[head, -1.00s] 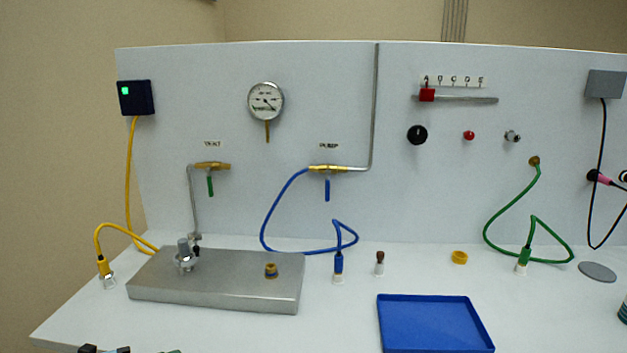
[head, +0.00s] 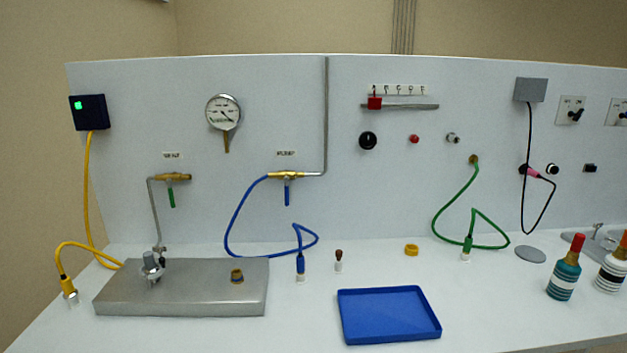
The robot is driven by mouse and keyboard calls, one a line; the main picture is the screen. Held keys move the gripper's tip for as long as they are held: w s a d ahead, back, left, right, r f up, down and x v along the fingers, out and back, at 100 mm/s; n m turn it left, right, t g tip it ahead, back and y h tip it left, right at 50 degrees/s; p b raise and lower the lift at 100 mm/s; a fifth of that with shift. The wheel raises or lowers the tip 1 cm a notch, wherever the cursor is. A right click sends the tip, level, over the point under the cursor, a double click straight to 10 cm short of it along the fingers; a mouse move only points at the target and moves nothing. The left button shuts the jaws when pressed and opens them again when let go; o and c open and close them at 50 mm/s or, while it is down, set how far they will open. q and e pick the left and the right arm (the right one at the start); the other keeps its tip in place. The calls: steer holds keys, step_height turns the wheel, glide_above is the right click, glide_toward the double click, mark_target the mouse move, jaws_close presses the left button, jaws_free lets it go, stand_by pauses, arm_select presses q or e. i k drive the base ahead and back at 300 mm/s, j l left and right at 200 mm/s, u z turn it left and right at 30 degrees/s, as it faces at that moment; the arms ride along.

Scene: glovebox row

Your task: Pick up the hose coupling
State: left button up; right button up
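Two hose ends that could be the hose coupling stand upright on white holders on the bench. The blue coupling (head: 300,264) is at the end of the blue hose (head: 231,222), just right of the metal block. The green coupling (head: 467,243) is at the end of the green hose (head: 437,220), farther right. The frames do not show which one is meant. Neither of my grippers is in the head view, and nothing is seen touching either coupling.
A metal block (head: 190,295) with fittings stands at left, beside a yellow cable's plug (head: 68,288). A blue tray (head: 385,338) lies front centre. A small brown-topped piece (head: 339,260) and a yellow ring (head: 412,249) sit behind it. Striped bottles (head: 565,275) stand at right.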

mark_target(300, 257)
steer(key=i+j+u, duration=0.3)
steer(key=i+j, duration=0.15)
steer(key=i+j+u, duration=0.3)
steer(key=i+j, duration=0.1)
steer(key=i, duration=0.05)
